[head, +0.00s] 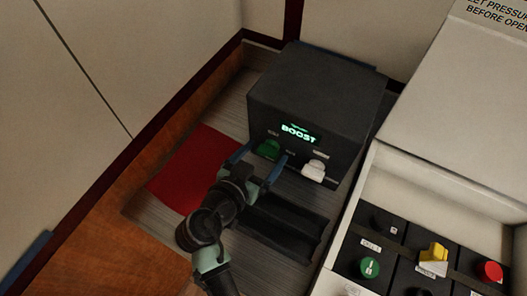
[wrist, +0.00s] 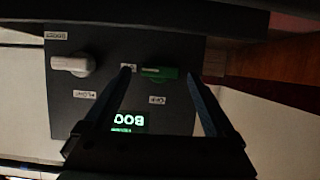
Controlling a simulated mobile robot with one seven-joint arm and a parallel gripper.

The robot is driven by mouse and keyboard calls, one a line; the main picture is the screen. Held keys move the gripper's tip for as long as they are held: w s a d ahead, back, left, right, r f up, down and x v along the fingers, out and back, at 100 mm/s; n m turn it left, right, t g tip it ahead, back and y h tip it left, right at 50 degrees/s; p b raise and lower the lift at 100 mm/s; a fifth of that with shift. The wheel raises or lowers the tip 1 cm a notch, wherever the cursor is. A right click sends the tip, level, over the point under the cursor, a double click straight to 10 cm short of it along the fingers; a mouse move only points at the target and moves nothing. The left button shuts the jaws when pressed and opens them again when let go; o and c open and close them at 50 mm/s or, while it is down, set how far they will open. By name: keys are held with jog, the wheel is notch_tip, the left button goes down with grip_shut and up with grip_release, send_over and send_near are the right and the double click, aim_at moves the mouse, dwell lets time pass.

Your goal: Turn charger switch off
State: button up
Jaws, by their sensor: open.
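The charger is a dark box (head: 318,85) with a lit green display reading BOOST (head: 298,132). A green switch (head: 268,149) sits below the display at the left of the front, and a white knob (head: 313,170) sits to its right. My gripper (head: 260,159) is open in front of the green switch. In the wrist view, which is upside down, the fingers of my gripper (wrist: 159,76) stand on either side of the green switch (wrist: 160,73), with no clear contact. A label that seems to read OFF (wrist: 157,100) lies beside it. The white knob (wrist: 72,65) is outside the fingers.
A red mat (head: 195,168) lies left of the charger. A dark slotted tray (head: 285,225) is below its front.

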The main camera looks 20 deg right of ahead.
jog(key=shift+d, duration=0.1)
jog(key=c, duration=1.4)
jog(key=shift+w, duration=0.1)
jog(key=n, duration=0.1)
jog(key=n+g+h, duration=0.1)
jog(key=n+b, duration=0.1)
jog(key=shift+w+a+f+g+h, duration=0.15)
jog(key=shift+w+a+g+h, duration=0.15)
jog(key=shift+h, duration=0.1)
jog(key=n+g+h+b, duration=0.1)
jog(key=n, duration=0.1)
jog(key=shift+w+f+n, duration=0.1)
jog(key=shift+f+n, duration=0.05)
jog(key=shift+n, duration=0.25)
jog(key=shift+a+f+n+g+h+b, duration=0.15)
jog(key=shift+n+g+h+b, duration=0.2)
jog(key=shift+n+h, duration=0.6)
jog(key=shift+n, duration=0.45)
